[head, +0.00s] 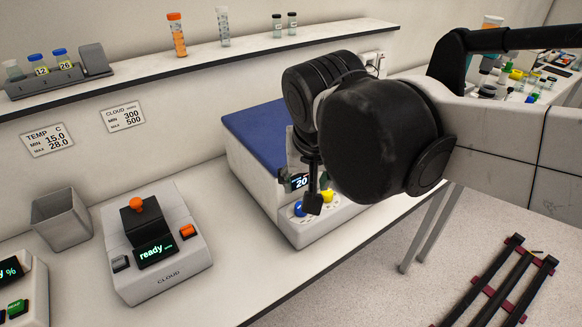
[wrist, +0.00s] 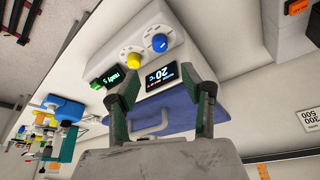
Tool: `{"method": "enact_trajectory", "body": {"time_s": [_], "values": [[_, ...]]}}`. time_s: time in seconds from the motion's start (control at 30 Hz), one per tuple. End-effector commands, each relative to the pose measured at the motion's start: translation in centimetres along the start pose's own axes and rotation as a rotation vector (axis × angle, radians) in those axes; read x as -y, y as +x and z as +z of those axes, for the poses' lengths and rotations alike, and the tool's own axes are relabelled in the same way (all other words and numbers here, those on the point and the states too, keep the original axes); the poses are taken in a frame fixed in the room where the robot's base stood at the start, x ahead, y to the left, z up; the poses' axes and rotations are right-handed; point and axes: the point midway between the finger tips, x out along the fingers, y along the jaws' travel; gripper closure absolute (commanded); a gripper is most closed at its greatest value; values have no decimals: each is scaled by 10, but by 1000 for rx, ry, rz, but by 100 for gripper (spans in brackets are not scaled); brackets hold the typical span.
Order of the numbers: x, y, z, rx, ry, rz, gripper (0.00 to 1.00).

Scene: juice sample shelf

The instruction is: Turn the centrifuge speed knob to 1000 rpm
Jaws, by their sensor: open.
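The centrifuge is a white box with a blue lid (head: 262,140) right of centre in the head view. Its front panel carries a blue knob (head: 299,209) and a yellow knob (head: 327,195). The wrist view shows the yellow knob (wrist: 131,57), the blue knob (wrist: 159,42), a "20 °C" display (wrist: 162,76) near the blue one and a green-lettered display (wrist: 111,79) near the yellow one. I cannot read which knob is speed. My gripper (wrist: 160,75) is open and empty, its fingers pointing at the panel with the knobs beyond their tips. In the head view my wrist hides part of the panel.
A cloud meter (head: 157,246) reading "ready" and an open grey bin (head: 61,218) stand left on the bench. A wall shelf (head: 200,62) above holds vials and tubes. The bench's front strip (head: 237,277) is clear.

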Motion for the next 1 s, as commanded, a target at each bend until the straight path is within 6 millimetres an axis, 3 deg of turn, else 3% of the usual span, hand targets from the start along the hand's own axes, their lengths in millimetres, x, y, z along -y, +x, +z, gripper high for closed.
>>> {"method": "enact_trajectory", "body": {"time_s": [0.6,0.8,1.0], "values": [[0,101,0,1,4,-1,57],[0,118,0,1,3,-1,57],[0,123,1,2,3,-1,57]]}}
